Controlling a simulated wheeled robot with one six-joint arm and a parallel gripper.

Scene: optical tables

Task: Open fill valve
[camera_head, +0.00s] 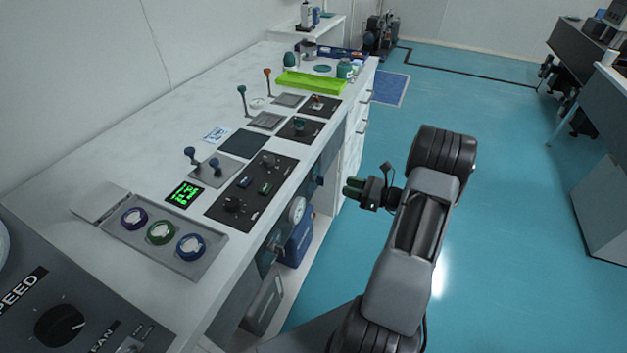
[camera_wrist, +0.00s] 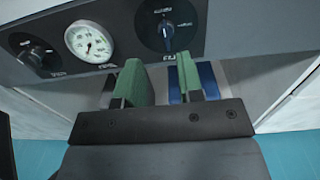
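A dark round plate with a blue-black knob (camera_wrist: 167,30) is on the front panel in the wrist view. The small label under it seems to read FILL. A white dial gauge (camera_wrist: 88,42) and a black knob (camera_wrist: 37,54) sit to its left; the gauge also shows on the bench front in the head view (camera_head: 297,210). My gripper (camera_wrist: 161,80) has two green-padded fingers, apart with nothing between them. They are below the knob in the picture and not touching it. In the head view my gripper (camera_head: 352,188) is in free air right of the bench front.
The white bench (camera_head: 110,165) carries control panels, levers, three coloured rings and a green tray (camera_head: 312,82). Blue containers (camera_head: 298,242) stand under the panel. The blue floor (camera_head: 520,200) right of my arm is clear; dark desks stand at far right.

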